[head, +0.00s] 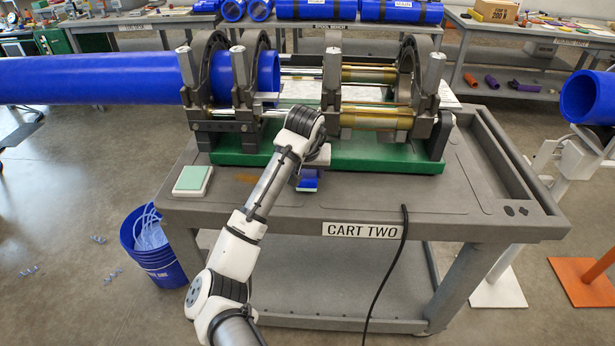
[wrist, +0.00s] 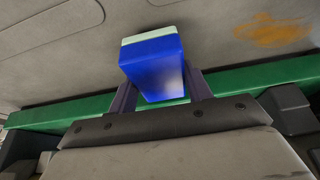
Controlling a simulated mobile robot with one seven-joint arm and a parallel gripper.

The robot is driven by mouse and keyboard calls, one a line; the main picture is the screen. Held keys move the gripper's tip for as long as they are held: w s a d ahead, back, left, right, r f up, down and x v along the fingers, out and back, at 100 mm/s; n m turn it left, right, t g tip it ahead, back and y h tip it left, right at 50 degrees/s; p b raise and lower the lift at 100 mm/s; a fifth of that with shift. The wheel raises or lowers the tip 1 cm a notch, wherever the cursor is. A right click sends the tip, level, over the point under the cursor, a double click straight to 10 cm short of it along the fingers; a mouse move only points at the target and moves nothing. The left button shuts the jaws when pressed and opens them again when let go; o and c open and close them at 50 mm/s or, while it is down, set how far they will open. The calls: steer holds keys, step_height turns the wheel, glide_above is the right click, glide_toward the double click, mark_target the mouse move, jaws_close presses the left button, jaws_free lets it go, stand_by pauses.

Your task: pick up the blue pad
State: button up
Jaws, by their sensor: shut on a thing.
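The blue pad (head: 308,183) shows just below my gripper (head: 310,172), near the front of the cart top in the head view. In the wrist view, the blue pad (wrist: 153,66) is a blue block with a pale green layer along its far edge. The fingers of my gripper (wrist: 160,88) are shut on it, one on each side. My wrist hides part of the pad in the head view. I cannot tell if the pad touches the cart top or hangs just above it.
The grey cart (head: 450,205) carries a green-based clamp machine (head: 375,160) close behind my gripper, holding a long blue pipe (head: 90,78). A white tray with a pale green top (head: 193,180) lies at the left. A black cable (head: 388,270) hangs over the front edge.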

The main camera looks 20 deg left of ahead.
step_height(320, 180, up, 26)
steer(key=b, duration=0.1)
stand_by(0.5)
steer(key=shift+r, duration=0.1)
